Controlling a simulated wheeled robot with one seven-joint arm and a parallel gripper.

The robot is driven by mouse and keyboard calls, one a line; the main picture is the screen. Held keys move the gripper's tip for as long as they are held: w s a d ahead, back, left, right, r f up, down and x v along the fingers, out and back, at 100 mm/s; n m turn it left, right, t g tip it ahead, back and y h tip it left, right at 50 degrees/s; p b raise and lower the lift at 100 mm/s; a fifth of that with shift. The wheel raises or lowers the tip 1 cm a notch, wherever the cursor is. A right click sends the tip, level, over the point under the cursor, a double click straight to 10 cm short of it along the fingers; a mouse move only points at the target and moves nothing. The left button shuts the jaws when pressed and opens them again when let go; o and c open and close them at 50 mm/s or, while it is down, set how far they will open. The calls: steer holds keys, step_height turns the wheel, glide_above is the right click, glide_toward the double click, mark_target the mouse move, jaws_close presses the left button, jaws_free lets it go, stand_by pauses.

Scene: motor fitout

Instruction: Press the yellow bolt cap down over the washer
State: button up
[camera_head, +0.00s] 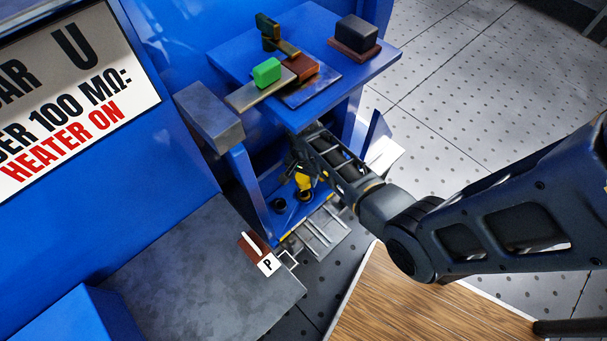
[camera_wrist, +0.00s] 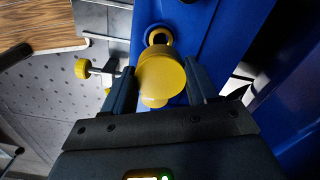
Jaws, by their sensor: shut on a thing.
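A yellow bolt cap (camera_wrist: 161,78) with a round, flat face is between the two dark fingers of my gripper (camera_wrist: 160,84) in the wrist view. My gripper is shut on it. Just beyond the cap, a yellow-rimmed ring with a dark middle (camera_wrist: 158,35) sits on the blue surface; I cannot tell whether the washer is there. The cap partly overlaps this ring in the picture, and contact is unclear. In the head view my gripper (camera_head: 300,163) reaches low into the blue frame, with yellow (camera_head: 303,181) showing below it.
Dark round pieces (camera_head: 279,204) lie on the blue ledge beside my gripper. A blue shelf (camera_head: 375,72) with a green block (camera_head: 267,72) and a dark block (camera_head: 356,33) overhangs the arm. A yellow knob (camera_wrist: 82,68) on a metal rod stands left of my fingers.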

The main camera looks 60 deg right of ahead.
mark_target(304, 185)
steer(key=shift+f+b, duration=2.35)
steer(key=shift+f, duration=0.55)
steer(key=shift+f+b, duration=1.1)
steer(key=shift+f, duration=0.8)
steer(key=o, duration=1.1)
step_height(304, 185, up, 8)
steer(key=shift+f+p, duration=0.1)
steer(key=shift+p, duration=1)
